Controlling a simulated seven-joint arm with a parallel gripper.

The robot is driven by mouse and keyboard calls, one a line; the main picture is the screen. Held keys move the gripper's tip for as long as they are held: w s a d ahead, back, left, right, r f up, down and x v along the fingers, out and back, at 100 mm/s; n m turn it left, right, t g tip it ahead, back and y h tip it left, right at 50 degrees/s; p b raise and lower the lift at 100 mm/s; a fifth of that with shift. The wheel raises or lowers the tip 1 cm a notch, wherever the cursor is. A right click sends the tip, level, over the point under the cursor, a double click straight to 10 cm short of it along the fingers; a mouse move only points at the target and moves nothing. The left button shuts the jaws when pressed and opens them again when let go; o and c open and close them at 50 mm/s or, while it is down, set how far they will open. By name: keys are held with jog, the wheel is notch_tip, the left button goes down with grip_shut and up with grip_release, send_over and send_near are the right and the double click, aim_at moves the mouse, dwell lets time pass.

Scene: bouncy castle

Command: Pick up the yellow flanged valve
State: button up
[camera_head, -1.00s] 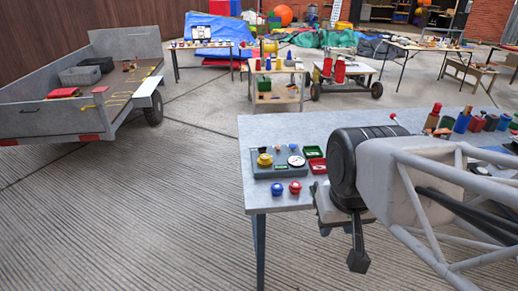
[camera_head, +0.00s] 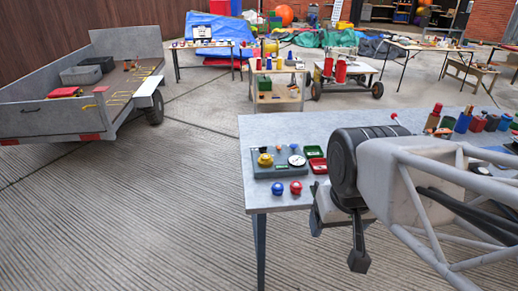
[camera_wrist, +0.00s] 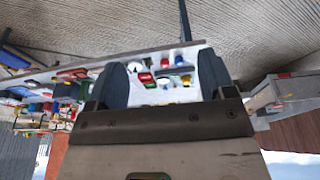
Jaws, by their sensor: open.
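The yellow flanged valve (camera_head: 265,160) sits on a grey tray (camera_head: 262,171) at the near left corner of the table. It also shows in the wrist view as a small yellow shape (camera_wrist: 186,80), seen between the fingers but well beyond them. My gripper (camera_head: 337,242) is to the right of the valve, by the table's front edge, fingers pointing down. It is open and empty; both fingers also show in the wrist view (camera_wrist: 165,80).
A white-faced gauge (camera_head: 297,160) stands right of the valve on the same tray. A blue knob (camera_head: 277,188) and a red knob (camera_head: 295,187) are in front of the tray.

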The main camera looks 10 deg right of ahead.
jog(key=w, duration=0.1)
jog(key=m+g, duration=0.3)
jog(key=m, duration=1.9)
send_over(265, 156)
notch_tip(265, 156, down, 19)
jog(key=shift+s+r, duration=0.1)
jog(key=shift+r, duration=0.05)
jog(key=shift+w+f, duration=0.25)
jog(key=shift+f, duration=1.3)
